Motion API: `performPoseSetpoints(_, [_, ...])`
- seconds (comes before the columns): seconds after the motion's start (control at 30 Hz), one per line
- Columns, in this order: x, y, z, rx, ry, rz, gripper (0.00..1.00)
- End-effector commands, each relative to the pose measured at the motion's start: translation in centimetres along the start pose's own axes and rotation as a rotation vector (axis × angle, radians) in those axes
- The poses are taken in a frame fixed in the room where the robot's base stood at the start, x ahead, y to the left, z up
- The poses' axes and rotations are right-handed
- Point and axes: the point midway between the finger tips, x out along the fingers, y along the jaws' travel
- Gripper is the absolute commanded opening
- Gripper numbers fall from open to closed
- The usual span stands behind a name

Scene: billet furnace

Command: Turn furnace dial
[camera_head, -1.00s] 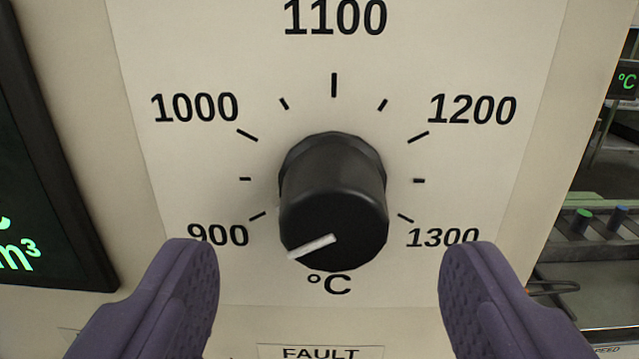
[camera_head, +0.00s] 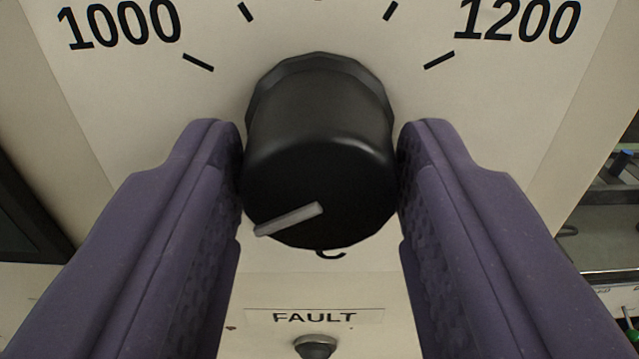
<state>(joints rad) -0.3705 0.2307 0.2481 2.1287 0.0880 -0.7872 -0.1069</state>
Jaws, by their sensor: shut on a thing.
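The furnace dial (camera_head: 320,125) is a black round knob on a cream panel, in the middle of the view. A pale pointer line (camera_head: 289,219) on its face points to the lower left, toward the side where 900 was seen earlier. My gripper (camera_head: 320,180) has its two purple padded fingers on the left and right sides of the knob, shut on it. The fingers hide the 900 and 1300 marks. The 1000 (camera_head: 120,24) and 1200 (camera_head: 518,18) marks show above.
A FAULT label (camera_head: 314,317) and a dark round fitting (camera_head: 316,346) sit below the dial. A dark screen edge (camera_head: 25,220) is at the left. Beyond the panel's right edge, other equipment is partly visible.

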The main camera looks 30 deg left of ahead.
Motion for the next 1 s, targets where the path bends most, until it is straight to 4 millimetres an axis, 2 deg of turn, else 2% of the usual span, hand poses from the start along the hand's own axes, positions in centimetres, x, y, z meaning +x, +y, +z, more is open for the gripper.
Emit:
performPoseSetpoints(0.37, [0.01, 0.04, 0.49, 0.187, 0.002, 0.0, 0.15])
performPoseSetpoints(1.0, [0.02, 0.03, 0.45, 0.768, 0.001, 0.0, 0.15])
